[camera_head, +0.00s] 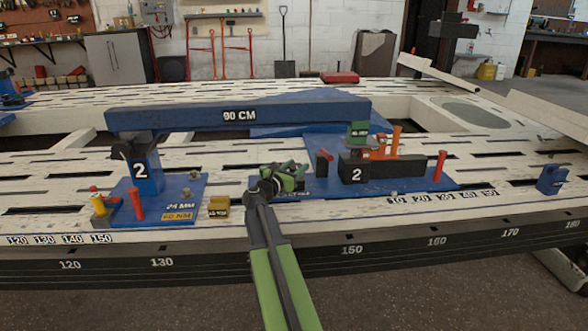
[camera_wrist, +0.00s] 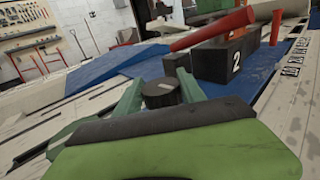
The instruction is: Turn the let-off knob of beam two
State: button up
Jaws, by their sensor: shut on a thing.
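Beam two is the long blue bar (camera_head: 190,117) marked 90 CM. It spans from a blue post (camera_head: 143,168) marked 2 to a blue base plate (camera_head: 425,177) with a black block (camera_head: 375,169), also marked 2. My gripper (camera_head: 290,172) is at the left part of that plate, beside the block. In the wrist view, my green fingers are on either side of a dark round knob (camera_wrist: 161,96) with a pale mark on top, and are shut on it.
The slotted white bench right of the plate is mostly clear.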

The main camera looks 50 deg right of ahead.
jog(key=o, duration=1.4)
jog(key=shift+w, duration=0.1)
jog(key=s+a, duration=0.1)
jog(key=a, duration=0.4)
jog(key=s+a, duration=0.1)
jog(key=a, duration=0.5)
jog(key=s+a, duration=0.1)
jog(key=a, duration=0.5)
jog(key=shift+s, duration=0.35)
